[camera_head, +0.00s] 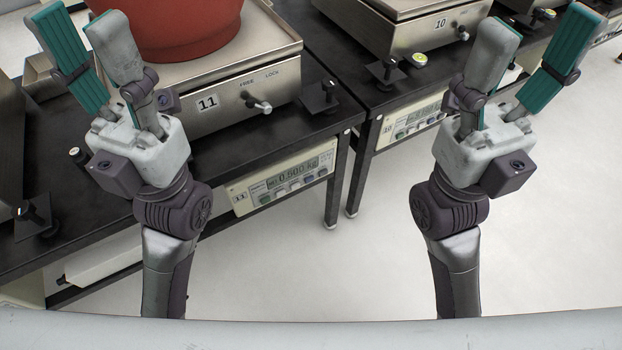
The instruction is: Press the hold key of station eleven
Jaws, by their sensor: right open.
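The station eleven panel (237,187) is a cream box under the front edge of the dark bench. Its display (297,175) seems to read 0.500 kg, and a row of small keys (295,187) runs below it. The key labels are too small to read, so I cannot tell which is the hold key. My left gripper (78,40) is open and empty, raised left of the panel and in front of the scale. My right gripper (537,35) is open and empty, well to the right of the panel. Neither touches the panel.
Scale eleven (225,112) carries a red-brown pot (185,28) and has a FREE/LOCK lever (258,104). The pale floor (330,270) between my arms is clear.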

